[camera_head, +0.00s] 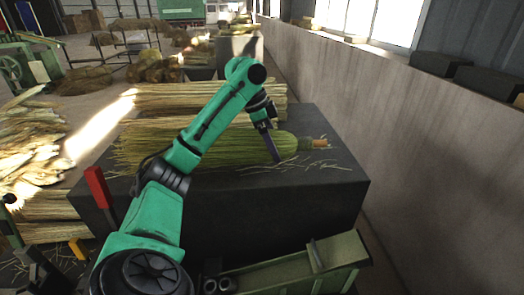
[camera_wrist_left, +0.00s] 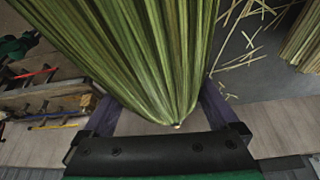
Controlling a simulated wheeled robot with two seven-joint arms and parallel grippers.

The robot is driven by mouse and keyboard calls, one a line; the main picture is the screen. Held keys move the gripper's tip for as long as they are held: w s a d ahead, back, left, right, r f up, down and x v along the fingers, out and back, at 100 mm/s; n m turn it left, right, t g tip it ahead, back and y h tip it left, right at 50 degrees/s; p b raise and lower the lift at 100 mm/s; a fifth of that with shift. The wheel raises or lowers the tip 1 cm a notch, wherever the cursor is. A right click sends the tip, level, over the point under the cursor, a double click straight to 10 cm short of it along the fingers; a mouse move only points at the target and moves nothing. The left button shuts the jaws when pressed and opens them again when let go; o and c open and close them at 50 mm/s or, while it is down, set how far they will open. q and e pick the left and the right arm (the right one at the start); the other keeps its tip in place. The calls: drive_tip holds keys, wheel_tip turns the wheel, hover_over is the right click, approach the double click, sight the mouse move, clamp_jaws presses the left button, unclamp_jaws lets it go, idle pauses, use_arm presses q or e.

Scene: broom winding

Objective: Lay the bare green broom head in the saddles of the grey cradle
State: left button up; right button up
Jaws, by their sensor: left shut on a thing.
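The green broom head (camera_head: 285,144) lies along the top of the dark block (camera_head: 330,185), its narrow end to the right with a short tan stub. My left gripper (camera_head: 271,147) reaches down onto it near that end and is shut on it. In the left wrist view the broom head (camera_wrist_left: 150,60) fills the upper middle, between the purple fingers (camera_wrist_left: 163,112). I cannot tell whether it rests on the block or is slightly lifted. I cannot clearly make out the grey cradle. My right gripper is not in view.
Straw bundles (camera_head: 210,95) lie behind the broom head, and loose stalks (camera_head: 305,163) are scattered on the block. A green bench (camera_head: 290,275) with upright plates stands in front. A red-handled tool (camera_head: 100,190) stands at left. A concrete wall (camera_head: 420,130) runs along the right.

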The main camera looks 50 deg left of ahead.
use_arm(q)
wheel_tip(320, 180, down, 4)
drive_tip(key=shift+a+f+p, duration=0.1)
drive_tip(key=shift+p, duration=0.2)
drive_tip(key=shift+f, duration=0.15)
drive_tip(key=o, duration=1.4)
drive_tip(key=shift+f, duration=0.1)
wheel_tip(320, 180, up, 14)
drive_tip(key=f, duration=0.1)
hover_over(255, 133)
drive_tip(key=shift+a+r, duration=0.2)
drive_tip(key=shift+r, duration=0.05)
drive_tip(key=shift+d+f, duration=0.1)
